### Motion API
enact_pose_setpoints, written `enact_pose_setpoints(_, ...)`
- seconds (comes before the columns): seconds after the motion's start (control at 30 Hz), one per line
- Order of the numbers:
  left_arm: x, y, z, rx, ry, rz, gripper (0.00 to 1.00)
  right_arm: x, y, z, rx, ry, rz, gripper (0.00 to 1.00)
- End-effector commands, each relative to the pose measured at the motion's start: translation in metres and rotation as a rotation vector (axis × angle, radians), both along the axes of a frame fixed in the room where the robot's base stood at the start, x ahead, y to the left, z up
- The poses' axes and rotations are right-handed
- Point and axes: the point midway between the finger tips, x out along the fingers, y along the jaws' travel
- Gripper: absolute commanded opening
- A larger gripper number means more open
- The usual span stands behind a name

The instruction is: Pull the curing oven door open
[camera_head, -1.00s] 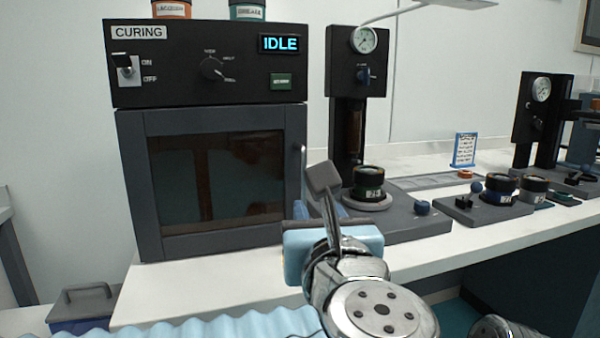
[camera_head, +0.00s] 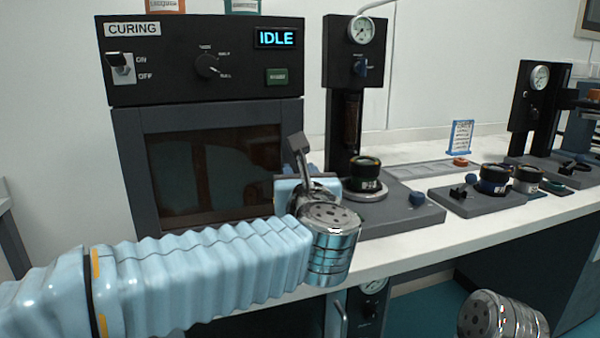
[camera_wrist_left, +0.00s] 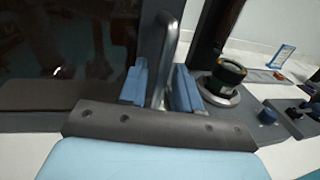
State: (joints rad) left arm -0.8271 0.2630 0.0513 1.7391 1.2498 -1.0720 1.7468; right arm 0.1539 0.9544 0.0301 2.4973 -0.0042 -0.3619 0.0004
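The curing oven (camera_head: 205,120) stands at the left of the bench, with its dark-windowed door (camera_head: 128,175) shut. Its display reads IDLE. My left gripper (camera_head: 292,188) is at the right edge of the door, in front of the handle. In the left wrist view, the grey upright door handle (camera_wrist_left: 170,45) runs down between the two blue fingers of my left gripper (camera_wrist_left: 160,88). The fingers stand apart on either side of the bar, and I see no clear grip on it. My right gripper is out of view.
A black gauge stand (camera_head: 345,130) with a dark jar (camera_head: 365,175) on its base is close to the right of my left gripper. More jars (camera_head: 494,180) and another gauge stand (camera_head: 530,110) are further right. The bench front edge runs below my left wrist.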

Motion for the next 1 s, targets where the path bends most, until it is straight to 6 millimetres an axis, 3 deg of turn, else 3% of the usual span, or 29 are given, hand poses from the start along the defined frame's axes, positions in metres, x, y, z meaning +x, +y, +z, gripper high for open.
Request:
enact_pose_setpoints(0.13, 0.000, 0.000, 0.000, 0.000, 0.000, 0.000, 0.32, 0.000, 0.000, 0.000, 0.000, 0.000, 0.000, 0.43)
enact_pose_setpoints(0.37, 0.000, 0.000, 0.000, 0.000, 0.000, 0.000, 0.00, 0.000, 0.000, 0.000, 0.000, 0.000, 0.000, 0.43)
enact_pose_setpoints(0.77, -0.003, 0.000, -0.001, 0.000, 0.000, -0.008, 0.00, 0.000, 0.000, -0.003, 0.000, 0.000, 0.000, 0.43)
enact_pose_setpoints(1.0, -0.024, -0.002, -0.004, -0.003, -0.002, -0.080, 0.00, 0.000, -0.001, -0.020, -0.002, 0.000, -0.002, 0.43)
